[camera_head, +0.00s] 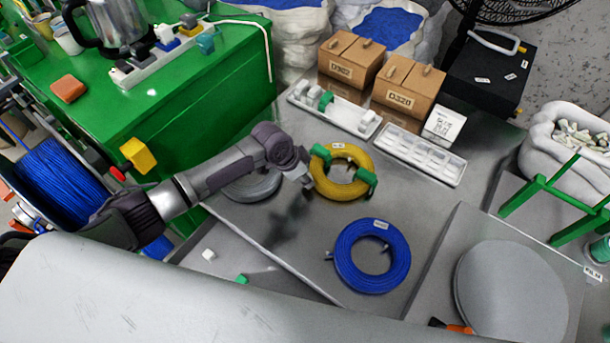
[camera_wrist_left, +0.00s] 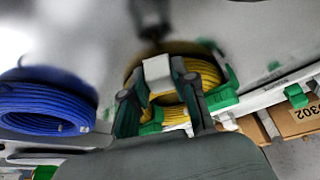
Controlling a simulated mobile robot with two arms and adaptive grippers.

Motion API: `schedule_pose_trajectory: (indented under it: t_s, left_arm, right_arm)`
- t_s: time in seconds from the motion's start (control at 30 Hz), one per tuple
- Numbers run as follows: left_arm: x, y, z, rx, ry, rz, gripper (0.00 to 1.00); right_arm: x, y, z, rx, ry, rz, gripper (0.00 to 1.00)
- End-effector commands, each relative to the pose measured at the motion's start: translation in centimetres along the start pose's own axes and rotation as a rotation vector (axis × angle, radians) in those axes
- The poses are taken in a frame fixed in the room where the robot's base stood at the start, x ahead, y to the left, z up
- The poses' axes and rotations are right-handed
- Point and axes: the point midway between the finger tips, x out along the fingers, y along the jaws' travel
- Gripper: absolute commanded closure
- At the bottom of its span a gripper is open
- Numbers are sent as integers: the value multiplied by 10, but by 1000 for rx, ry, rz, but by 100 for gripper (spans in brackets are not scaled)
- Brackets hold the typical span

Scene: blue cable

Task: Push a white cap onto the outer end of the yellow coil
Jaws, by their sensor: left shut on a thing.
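The yellow coil (camera_head: 351,188) lies on the grey table with green clips (camera_head: 365,178) around it. My left gripper (camera_head: 306,186) is at the coil's left side, above the table. In the left wrist view my left gripper (camera_wrist_left: 158,85) is shut on a white cap (camera_wrist_left: 157,70), which sits between its fingertips. The yellow coil (camera_wrist_left: 203,68) shows right behind the cap there. The head view does not show the held cap clearly, and I cannot tell whether it touches the coil's outer end. My right gripper is not in view.
A blue coil (camera_head: 345,262) lies in front of the yellow one, and a grey coil (camera_head: 250,188) lies under my left arm. White trays (camera_head: 358,125) and boxes (camera_head: 400,92) stand behind. A loose white piece (camera_head: 208,255) and a green piece (camera_head: 242,279) lie front left.

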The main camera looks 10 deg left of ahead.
Motion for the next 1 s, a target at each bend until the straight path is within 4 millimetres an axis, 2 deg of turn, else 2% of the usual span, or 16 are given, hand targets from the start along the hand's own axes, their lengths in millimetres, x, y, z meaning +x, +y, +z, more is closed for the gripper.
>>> schedule_pose_trajectory:
  t_s: [0.53, 0.57, 0.6, 0.8, 1.0]
  left_arm:
    - [3, 0, 2, 0, 0, 0, 87]
    - [3, 0, 1, 0, 0, 0, 70]
    - [3, 0, 1, 0, 0, 0, 64]
    - [3, 0, 1, 0, 0, 0, 64]
    - [3, 0, 1, 0, 0, 0, 35]
  right_arm:
    - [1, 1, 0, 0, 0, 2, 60]
    - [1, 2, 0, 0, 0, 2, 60]
    - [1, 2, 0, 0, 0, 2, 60]
    - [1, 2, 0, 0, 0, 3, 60]
    - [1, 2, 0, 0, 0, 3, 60]
